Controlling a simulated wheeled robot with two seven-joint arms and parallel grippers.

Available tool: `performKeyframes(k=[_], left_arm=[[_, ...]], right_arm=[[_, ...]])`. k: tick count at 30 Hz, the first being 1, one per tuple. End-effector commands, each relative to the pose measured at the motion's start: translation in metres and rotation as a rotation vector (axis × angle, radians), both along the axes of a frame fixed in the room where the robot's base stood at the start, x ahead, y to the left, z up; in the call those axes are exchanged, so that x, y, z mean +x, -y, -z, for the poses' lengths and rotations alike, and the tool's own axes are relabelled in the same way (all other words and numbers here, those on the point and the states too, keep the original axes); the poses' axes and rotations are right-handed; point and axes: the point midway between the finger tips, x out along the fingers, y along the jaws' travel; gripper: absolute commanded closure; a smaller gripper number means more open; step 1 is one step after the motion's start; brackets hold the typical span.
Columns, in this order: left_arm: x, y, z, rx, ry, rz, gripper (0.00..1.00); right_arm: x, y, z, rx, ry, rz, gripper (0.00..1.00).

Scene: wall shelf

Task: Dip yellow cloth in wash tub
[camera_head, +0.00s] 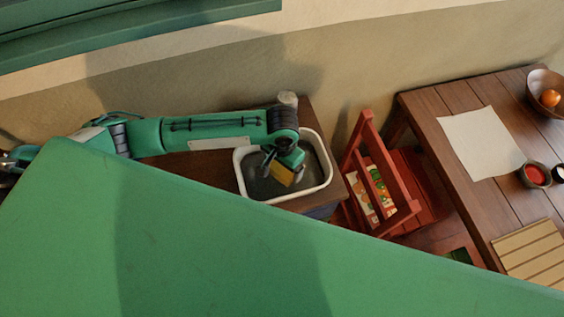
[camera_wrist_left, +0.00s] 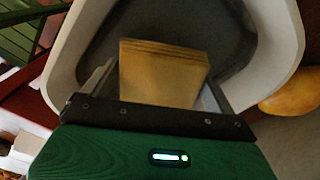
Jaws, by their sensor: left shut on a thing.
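My left gripper (camera_head: 279,172) reaches in from the left, over the white wash tub (camera_head: 239,168). It is shut on the yellow cloth (camera_head: 286,176), a folded block that hangs above or inside the tub's dark grey interior. In the left wrist view the cloth (camera_wrist_left: 164,75) sits between the two fingers, with visible layers along its far edge. The tub's pale rim (camera_wrist_left: 286,35) surrounds it there. I cannot tell whether the cloth touches the tub's contents. My right gripper is not in view.
The tub stands on a dark wooden stand (camera_head: 208,166) by the wall, with a pale cylinder (camera_head: 288,98) behind it. A red chair (camera_head: 383,182) is to the right, then a wooden table (camera_head: 455,97). A yellow rounded object (camera_wrist_left: 294,103) lies beside the tub. A large green surface fills the foreground.

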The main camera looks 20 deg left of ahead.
Motion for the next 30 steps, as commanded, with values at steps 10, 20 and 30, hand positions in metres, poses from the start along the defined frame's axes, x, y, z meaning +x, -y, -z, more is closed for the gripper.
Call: performKeyframes(k=[10, 20, 30], left_arm=[[0.0, 0.0, 0.002, 0.0, 0.0, 0.0, 0.28], [0.0, 0.0, 0.007, 0.0, 0.0, 0.0, 0.28], [0.0, 0.0, 0.012, 0.0, 0.001, 0.0, 0.28]], right_arm=[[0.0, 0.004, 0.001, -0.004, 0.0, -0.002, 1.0], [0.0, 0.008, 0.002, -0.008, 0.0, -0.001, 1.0], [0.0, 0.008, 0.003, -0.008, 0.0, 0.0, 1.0]])
